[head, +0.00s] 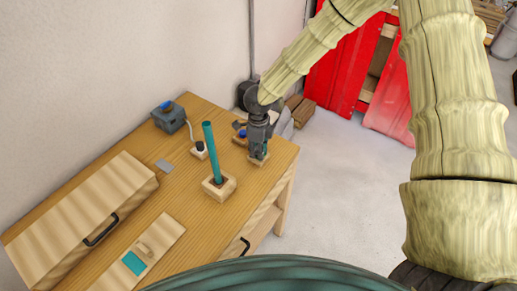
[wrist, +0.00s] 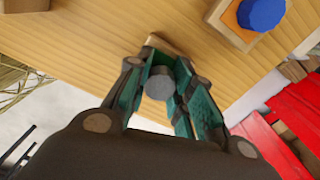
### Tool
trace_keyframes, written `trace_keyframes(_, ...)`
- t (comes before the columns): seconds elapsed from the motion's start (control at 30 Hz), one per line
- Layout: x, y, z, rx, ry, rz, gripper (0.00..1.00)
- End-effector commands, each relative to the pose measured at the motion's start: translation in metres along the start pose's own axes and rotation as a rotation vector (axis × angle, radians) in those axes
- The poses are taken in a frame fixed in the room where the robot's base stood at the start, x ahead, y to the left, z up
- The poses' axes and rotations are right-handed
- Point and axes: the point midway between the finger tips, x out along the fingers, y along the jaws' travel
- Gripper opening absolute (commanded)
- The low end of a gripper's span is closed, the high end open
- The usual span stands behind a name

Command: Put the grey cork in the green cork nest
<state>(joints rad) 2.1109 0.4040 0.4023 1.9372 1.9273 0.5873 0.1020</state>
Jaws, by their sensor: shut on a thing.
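My gripper (head: 258,155) is at the right end of the wooden table, right over a small wooden block (head: 258,163). In the wrist view, its teal-lined fingers (wrist: 160,86) are shut on the grey cork (wrist: 160,82), a round grey piece seen end-on. Part of the wooden block (wrist: 164,45) shows just beyond the fingers. I cannot tell whether the cork touches the block or sits in it. The cork is hidden in the head view. A teal patch (head: 135,263) lies on a pale board at the front; I cannot tell which thing is the green cork nest.
A tall teal rod (head: 211,152) stands in a wooden block (head: 220,189) left of my gripper. A blue-topped piece (wrist: 262,14) on a block is close by.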

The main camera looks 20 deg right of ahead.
Motion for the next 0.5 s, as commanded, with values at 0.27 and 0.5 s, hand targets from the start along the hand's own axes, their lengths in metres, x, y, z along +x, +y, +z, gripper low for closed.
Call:
trace_keyframes(0.27, -0.0001, 0.0000, -0.0001, 0.000, 0.001, 0.000, 0.12)
trace_keyframes(0.5, -0.0048, 0.0000, -0.0001, -0.001, 0.000, 0.000, 0.12)
